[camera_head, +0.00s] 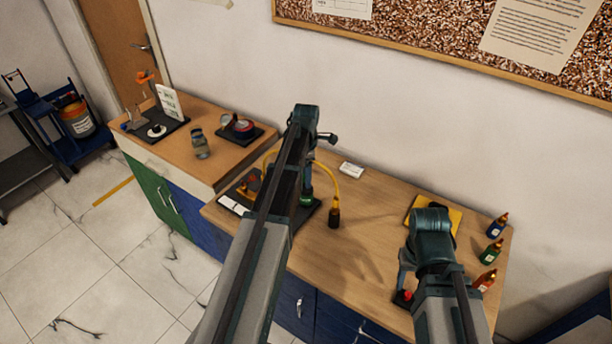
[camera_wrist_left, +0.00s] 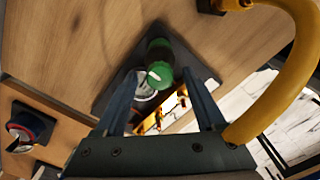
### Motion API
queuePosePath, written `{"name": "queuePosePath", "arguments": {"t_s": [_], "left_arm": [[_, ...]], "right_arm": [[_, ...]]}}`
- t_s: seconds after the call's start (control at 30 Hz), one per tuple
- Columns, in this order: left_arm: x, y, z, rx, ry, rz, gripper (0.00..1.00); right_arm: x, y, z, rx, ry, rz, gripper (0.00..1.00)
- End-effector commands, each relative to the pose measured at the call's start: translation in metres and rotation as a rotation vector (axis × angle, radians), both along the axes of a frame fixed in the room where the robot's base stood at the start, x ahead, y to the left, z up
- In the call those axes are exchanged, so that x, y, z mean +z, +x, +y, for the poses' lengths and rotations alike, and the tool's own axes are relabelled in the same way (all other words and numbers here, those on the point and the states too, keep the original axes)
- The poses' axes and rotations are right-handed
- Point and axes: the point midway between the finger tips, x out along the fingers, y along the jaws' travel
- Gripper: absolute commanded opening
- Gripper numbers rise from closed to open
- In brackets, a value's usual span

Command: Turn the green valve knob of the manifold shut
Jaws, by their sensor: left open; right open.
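The green valve knob (camera_wrist_left: 160,76) shows in the left wrist view, with a white mark on its end. It lies between the tips of my open left gripper (camera_wrist_left: 160,84); I cannot tell whether they touch it. In the head view a bit of green (camera_head: 306,199) shows beside my left arm, which hides much of the manifold. The manifold's dark base plate (camera_head: 305,217) stands on the wooden bench. A white gauge face (camera_wrist_left: 143,90) is partly hidden behind the knob. My right gripper (camera_head: 404,266) is at the right of the bench, partly hidden by its arm.
A yellow hose (camera_head: 352,178) arches from the manifold to a black end piece (camera_head: 334,216); it also passes close by my left gripper in the wrist view (camera_wrist_left: 287,85). A yellow pad (camera_head: 449,215) and several small bottles (camera_head: 491,251) are at the right. The bench middle is clear.

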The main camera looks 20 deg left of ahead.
Motion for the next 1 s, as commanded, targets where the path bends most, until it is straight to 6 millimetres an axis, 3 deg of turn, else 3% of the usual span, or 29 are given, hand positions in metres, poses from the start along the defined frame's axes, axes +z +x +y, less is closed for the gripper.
{"name": "queuePosePath", "arguments": {"t_s": [0.07,0.43,0.77,1.0], "left_arm": [[0.0002,0.0000,0.0000,0.000,0.000,0.000,0.65],[0.0002,0.0000,0.0000,0.000,0.000,0.000,0.00],[0.0001,0.0001,0.0001,-0.033,0.000,0.000,0.00],[0.0001,0.0001,0.0001,-0.177,0.000,0.000,0.00]], "right_arm": [[0.0002,0.0000,0.0000,0.000,0.000,0.000,0.50],[0.0001,0.0000,0.0000,0.000,0.000,0.000,0.50],[0.0001,0.0000,0.0000,0.000,0.000,0.000,0.50],[0.0001,0.0000,0.0000,0.000,0.000,0.000,0.50]]}}
